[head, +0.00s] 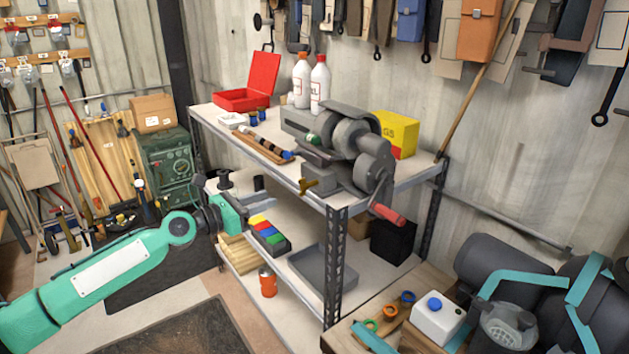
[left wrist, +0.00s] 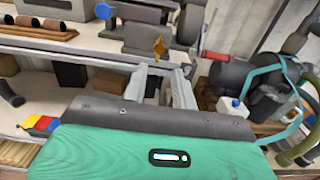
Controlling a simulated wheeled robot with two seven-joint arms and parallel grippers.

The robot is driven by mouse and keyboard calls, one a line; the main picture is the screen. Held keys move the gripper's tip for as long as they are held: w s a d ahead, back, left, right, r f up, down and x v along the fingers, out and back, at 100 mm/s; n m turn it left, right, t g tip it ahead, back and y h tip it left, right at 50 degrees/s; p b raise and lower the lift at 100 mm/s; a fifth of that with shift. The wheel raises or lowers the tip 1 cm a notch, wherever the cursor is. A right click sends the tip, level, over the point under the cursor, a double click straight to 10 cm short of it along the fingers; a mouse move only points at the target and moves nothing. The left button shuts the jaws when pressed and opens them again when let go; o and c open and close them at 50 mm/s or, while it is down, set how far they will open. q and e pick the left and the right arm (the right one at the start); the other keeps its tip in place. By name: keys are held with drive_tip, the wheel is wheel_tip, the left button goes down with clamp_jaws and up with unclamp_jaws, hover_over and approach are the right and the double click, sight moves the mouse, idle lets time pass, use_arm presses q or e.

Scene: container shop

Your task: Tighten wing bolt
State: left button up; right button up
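The wing bolt (head: 308,186) is a small brass-yellow piece at the front of a grey machine (head: 352,140) on the upper shelf. In the left wrist view the wing bolt (left wrist: 158,47) shows just beyond the fingertips, roughly in line with the gap between them. My left gripper (head: 268,190) is in front of the shelf unit, to the left of the wing bolt and apart from it. In the left wrist view its two grey fingers (left wrist: 160,78) are spread with nothing between them. My right gripper is not in view.
A crank with a red handle (head: 387,214) juts from the machine's right front. The upper shelf (head: 222,118) also holds a red case (head: 252,82) and white bottles (head: 320,82). Below are coloured blocks (head: 268,232) and a grey tray (head: 316,274). A low table (head: 395,325) stands at bottom right.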

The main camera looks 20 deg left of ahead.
sight(306, 184)
use_arm(q)
drive_tip(key=p+x, duration=0.3)
drive_tip(key=x, duration=0.9)
drive_tip(key=shift+w+d, duration=0.4)
drive_tip(key=shift+w, duration=0.1)
clamp_jaws()
